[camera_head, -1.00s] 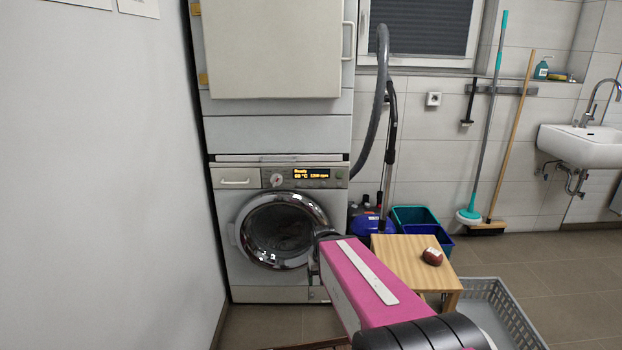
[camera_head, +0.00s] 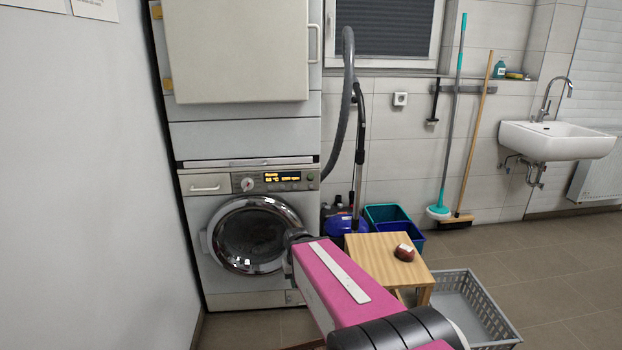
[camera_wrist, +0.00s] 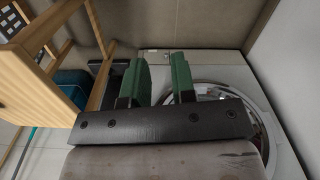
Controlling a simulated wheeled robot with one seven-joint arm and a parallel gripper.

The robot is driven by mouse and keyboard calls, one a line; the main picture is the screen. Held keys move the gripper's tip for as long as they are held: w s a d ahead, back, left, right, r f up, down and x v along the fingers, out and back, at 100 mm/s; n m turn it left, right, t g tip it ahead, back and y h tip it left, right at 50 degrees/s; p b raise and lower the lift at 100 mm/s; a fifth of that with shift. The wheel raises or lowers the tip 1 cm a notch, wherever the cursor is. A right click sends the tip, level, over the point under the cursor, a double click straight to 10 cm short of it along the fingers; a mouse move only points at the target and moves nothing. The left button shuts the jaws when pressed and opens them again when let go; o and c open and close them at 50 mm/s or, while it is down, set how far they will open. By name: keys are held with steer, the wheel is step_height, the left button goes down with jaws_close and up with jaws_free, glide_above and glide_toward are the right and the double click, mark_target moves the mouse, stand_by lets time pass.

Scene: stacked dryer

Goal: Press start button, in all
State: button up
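The washing machine (camera_head: 219,285) stands under the dryer, with its round glass door (camera_head: 250,237) shut. Its control panel (camera_head: 272,181) carries a dial (camera_head: 248,184), a lit display (camera_head: 281,177) and small buttons at the right. The start button cannot be told apart at this size. The dryer (camera_head: 240,50) on top has a large pale door with a handle. My gripper (camera_wrist: 161,78) shows in the wrist view with two green fingers apart and nothing between them. It is near the washer's front, low by the round door; in the head view my arm hides most of it.
A wooden stool (camera_head: 378,263) with a dark red object (camera_head: 404,252) stands right of my arm. A grey basket (camera_head: 487,310), blue and teal bins (camera_head: 388,213) and a vacuum cleaner (camera_head: 345,222) are nearby. A wall (camera_head: 90,190) closes the left side.

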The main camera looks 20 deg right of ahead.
jaws_close()
stand_by(1.4)
